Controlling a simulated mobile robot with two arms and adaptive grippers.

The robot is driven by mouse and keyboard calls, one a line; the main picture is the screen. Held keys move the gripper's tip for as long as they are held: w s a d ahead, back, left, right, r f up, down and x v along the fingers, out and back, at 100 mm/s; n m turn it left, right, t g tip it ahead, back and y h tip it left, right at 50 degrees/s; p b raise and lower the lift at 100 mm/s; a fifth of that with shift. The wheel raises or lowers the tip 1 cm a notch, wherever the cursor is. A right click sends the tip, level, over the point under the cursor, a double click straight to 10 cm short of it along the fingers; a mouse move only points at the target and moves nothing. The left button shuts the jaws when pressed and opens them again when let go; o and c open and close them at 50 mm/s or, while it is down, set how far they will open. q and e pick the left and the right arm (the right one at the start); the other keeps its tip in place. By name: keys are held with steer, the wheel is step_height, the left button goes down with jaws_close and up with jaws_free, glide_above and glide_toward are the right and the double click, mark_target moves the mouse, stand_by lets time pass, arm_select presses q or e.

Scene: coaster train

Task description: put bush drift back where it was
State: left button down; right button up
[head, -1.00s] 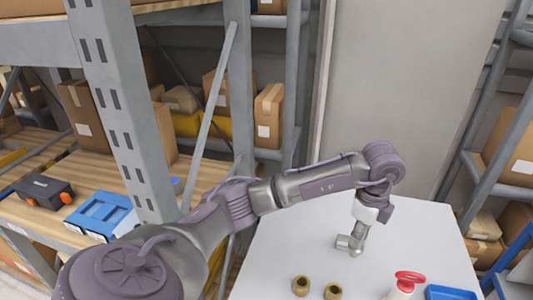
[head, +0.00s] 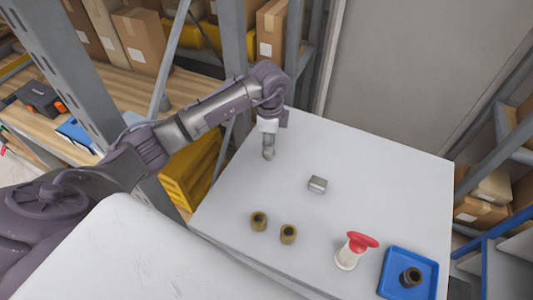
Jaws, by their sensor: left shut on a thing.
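My left gripper (head: 268,138) is over the far left part of the white table, shut on a small grey metal piece, taken to be the bush drift (head: 268,153). The fingers hide much of it. It points down; I cannot tell whether it touches the tabletop. A small grey metal block (head: 317,185) lies on the table to the right of the gripper, apart from it. Two brass-coloured bushes (head: 258,221) stand nearer to me. My right gripper is not in view.
A grey rack upright is on the left, shelves with boxes on the right. The table's middle is mostly clear.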

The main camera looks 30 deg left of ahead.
arm_select(q)
steer(key=shift+f, duration=0.9)
step_height(320, 180, down, 3)
steer(key=shift+f+p, duration=0.15)
steer(key=shift+p, duration=0.5)
steer(key=shift+f, duration=0.45)
steer(key=c, duration=0.9)
jaws_free()
steer(key=shift+c, duration=0.2)
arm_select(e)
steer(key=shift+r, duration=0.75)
